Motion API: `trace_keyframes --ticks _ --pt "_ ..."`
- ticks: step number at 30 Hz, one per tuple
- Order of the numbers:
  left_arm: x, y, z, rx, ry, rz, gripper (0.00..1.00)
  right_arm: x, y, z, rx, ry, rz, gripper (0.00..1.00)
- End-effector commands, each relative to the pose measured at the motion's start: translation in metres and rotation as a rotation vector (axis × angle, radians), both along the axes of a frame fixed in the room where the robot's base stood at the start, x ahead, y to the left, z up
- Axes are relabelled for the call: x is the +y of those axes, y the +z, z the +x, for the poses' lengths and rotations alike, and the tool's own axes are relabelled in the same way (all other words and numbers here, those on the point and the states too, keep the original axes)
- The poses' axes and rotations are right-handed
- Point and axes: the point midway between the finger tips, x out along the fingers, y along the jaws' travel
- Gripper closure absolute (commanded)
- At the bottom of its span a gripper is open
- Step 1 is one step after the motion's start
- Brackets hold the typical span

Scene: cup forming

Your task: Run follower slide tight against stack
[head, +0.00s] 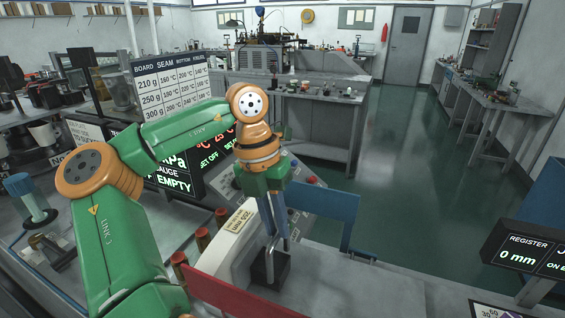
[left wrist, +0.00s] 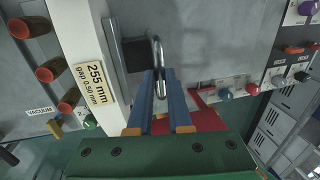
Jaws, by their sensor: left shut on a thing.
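A dark block (head: 271,270) with an upright bent steel handle (head: 269,254) sits on the pale machine top; it looks like the follower slide. My left gripper (head: 279,243) reaches down from above and is shut on the handle. In the left wrist view the bent steel handle (left wrist: 158,62) runs between the blue fingers (left wrist: 160,118), with the dark block (left wrist: 136,56) beyond it. No stack of sheets can be made out, so I cannot tell whether the block touches one. My right gripper is in neither view.
A red panel (head: 246,296) stands in front of the block and a blue panel (head: 328,214) behind it. Red-brown knobs (left wrist: 48,74) line one side. The register display (head: 522,256) shows 0 mm.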

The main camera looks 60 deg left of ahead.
Motion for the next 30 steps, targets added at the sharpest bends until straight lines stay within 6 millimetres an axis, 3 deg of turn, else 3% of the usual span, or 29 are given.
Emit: trace_keyframes --ticks 8,9,12,21,30 --pt "0.0 0.0 0.0 0.001 0.0 0.0 1.0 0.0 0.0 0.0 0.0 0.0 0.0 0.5" --pt "0.0 0.0 0.0 0.001 0.0 0.0 0.75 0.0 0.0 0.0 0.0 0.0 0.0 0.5" --pt "0.0 0.0 0.0 0.001 0.0 -0.001 0.53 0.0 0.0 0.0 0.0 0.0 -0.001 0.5" --pt "0.001 0.004 0.0 0.0 0.001 0.0 0.53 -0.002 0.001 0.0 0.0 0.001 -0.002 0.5" --pt "0.011 0.062 -0.006 0.0 0.004 0.001 0.53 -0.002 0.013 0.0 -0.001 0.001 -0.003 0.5"
